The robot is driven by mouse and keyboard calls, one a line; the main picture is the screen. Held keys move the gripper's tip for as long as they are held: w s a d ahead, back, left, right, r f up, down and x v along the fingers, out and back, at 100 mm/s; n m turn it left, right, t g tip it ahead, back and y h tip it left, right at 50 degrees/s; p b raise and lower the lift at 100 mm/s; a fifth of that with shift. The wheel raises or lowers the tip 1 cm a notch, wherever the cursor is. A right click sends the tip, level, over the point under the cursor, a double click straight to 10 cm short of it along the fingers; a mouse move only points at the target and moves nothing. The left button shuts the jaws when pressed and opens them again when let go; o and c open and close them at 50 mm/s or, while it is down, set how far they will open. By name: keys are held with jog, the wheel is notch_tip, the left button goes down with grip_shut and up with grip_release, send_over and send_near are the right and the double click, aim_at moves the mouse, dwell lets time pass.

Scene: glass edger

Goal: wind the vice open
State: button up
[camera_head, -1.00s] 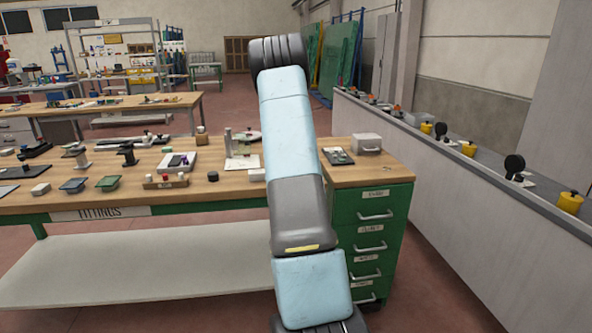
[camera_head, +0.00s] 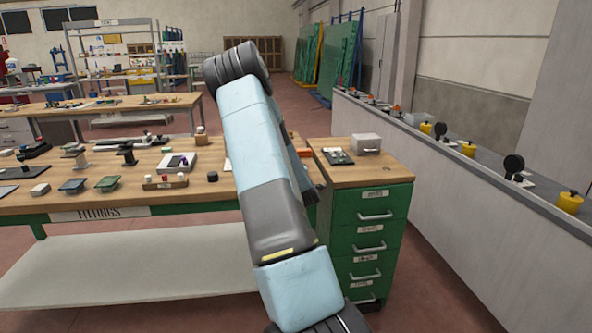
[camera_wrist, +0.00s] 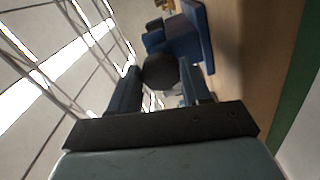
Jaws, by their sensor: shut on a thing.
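In the wrist view, my gripper (camera_wrist: 161,82) has its two fingers on either side of a dark round knob (camera_wrist: 160,68) and is shut on it. Just beyond the knob is a blue vice (camera_wrist: 184,40), seen tilted by the camera's roll. The gap between its jaws cannot be made out.
The fittings bench (camera_head: 30,207) carries several small fittings and trays left of my arm. A green drawer cabinet (camera_head: 372,215) with a grey box (camera_head: 366,143) on top stands to the right.

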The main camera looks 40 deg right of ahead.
jog(key=shift+f+n, duration=0.2)
jog(key=shift+n, duration=1.7)
jog(key=shift+a, duration=0.1)
jog(key=o, duration=1.1)
jog(key=shift+c, duration=0.2)
jog(key=shift+r, duration=0.1)
jog(key=shift+s, duration=0.1)
jog(key=v, duration=1.3)
jog(key=shift+s, duration=0.25)
jog(key=shift+a, duration=0.1)
